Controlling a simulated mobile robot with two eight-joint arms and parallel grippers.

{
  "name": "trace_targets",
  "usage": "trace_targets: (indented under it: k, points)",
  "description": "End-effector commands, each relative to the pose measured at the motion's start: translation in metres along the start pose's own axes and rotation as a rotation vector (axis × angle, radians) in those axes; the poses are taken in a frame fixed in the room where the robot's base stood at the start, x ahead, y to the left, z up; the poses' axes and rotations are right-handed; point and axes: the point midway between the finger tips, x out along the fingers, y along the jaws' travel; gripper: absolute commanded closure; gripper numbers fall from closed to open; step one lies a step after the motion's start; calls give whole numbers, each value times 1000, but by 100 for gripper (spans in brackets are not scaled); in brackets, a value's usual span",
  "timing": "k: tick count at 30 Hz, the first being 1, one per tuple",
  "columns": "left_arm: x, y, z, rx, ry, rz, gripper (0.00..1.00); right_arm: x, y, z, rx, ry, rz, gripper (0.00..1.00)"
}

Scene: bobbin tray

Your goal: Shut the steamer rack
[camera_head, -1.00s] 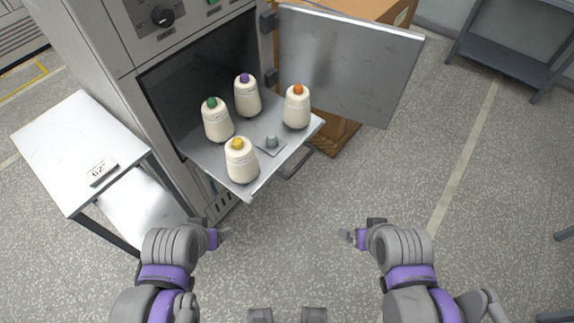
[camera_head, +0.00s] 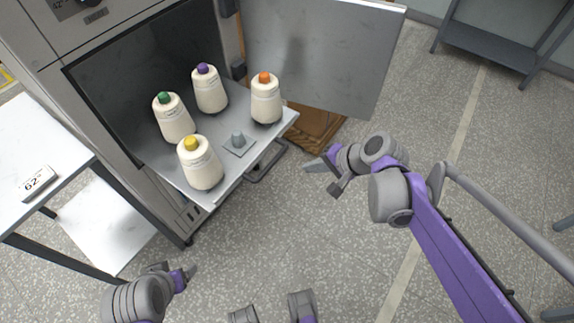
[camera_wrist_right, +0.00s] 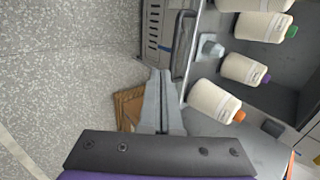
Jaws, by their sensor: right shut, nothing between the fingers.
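The steamer rack (camera_head: 212,192) is a grey metal tray pulled out of the cabinet's dark opening. It bears cream cones with green (camera_head: 173,120), purple (camera_head: 210,92), orange (camera_head: 265,100) and yellow (camera_head: 200,165) tops, and one bare peg (camera_head: 238,140). Its dark bar handle (camera_head: 268,168) hangs at the front edge and also shows in the right wrist view (camera_wrist_right: 184,45). My right gripper (camera_head: 313,165) is shut and empty, just right of the handle and apart from it; its fingers (camera_wrist_right: 160,95) point toward the handle. My left gripper (camera_head: 190,271) is low at left, its jaw state unclear.
The cabinet door (camera_head: 318,55) stands wide open to the right of the rack. A white side table (camera_head: 25,150) with a "62" sign (camera_head: 38,183) is at left. A dark shelf (camera_head: 490,45) is far right. The floor in front is clear.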

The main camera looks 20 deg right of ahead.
Motion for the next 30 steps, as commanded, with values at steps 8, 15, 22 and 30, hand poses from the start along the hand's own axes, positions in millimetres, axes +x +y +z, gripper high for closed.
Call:
trace_targets:
  k: [8, 15, 22, 30]
  points:
    - [14, 0, 7, 0, -5, 0, 23, 52, 0, 2, -7, -4, 2, 100]
    - [27, 0, 12, 0, -10, 0, 23, 101, -1, 2, -7, -2, 2, 100]
    - [29, 0, 14, 0, -11, 0, 23, 121, -20, 1, -7, -1, 2, 100]
    - [30, 0, 14, 0, -11, 0, 23, 125, -25, 1, -5, 0, 2, 100]
